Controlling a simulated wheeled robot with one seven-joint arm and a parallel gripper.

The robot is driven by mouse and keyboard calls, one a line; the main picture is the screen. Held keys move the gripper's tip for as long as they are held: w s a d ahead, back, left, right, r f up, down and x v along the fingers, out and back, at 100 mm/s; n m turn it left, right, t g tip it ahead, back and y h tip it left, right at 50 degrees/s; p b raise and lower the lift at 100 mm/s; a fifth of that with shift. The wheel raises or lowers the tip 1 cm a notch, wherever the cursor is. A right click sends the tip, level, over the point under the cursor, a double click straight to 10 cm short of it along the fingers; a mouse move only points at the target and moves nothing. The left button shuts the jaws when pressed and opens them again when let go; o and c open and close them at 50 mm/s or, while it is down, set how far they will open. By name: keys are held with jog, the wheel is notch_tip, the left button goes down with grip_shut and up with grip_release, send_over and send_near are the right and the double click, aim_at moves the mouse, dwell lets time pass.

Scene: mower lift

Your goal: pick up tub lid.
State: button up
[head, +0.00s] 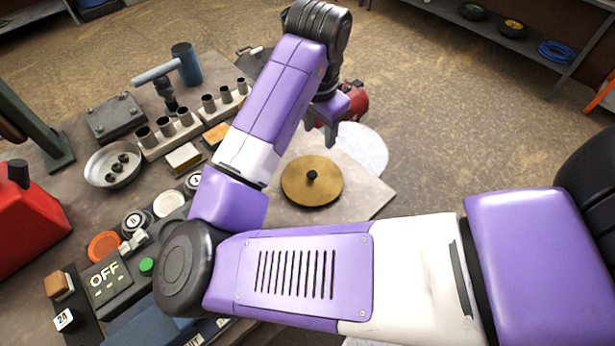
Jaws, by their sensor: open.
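A round brass-coloured lid with a small black knob, which looks like the tub lid (295,190), lies flat near the right front of the grey work surface in the head view. My gripper (335,138) points down beyond the lid, up and to the right of it in the picture. Its grey fingers are apart from the lid and hold nothing that I can see. My arm covers part of the surface to the left of the lid. The gap between the fingertips is small in this view.
A pale round disc (366,150) lies behind the lid. A red object (355,100) is close behind my gripper. To the left are a metal bowl (104,178), a row of cups (185,118), a control box (108,275) and a red can (25,220).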

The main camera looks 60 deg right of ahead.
aim_at(312, 173)
jog(key=a+y, duration=0.1)
jog(key=s+a, duration=0.1)
jog(key=a, duration=0.1)
jog(key=shift+a+f+m+g+y, duration=0.2)
jog(key=shift+a+m+g+y, duration=0.1)
jog(key=shift+y, duration=0.1)
jog(key=shift+s+a+f, duration=0.1)
jog(key=shift+a+f, duration=0.1)
jog(key=shift+a, duration=0.1)
jog(key=shift+a+f, duration=0.2)
jog(key=shift+f, duration=3.5)
grip_shut()
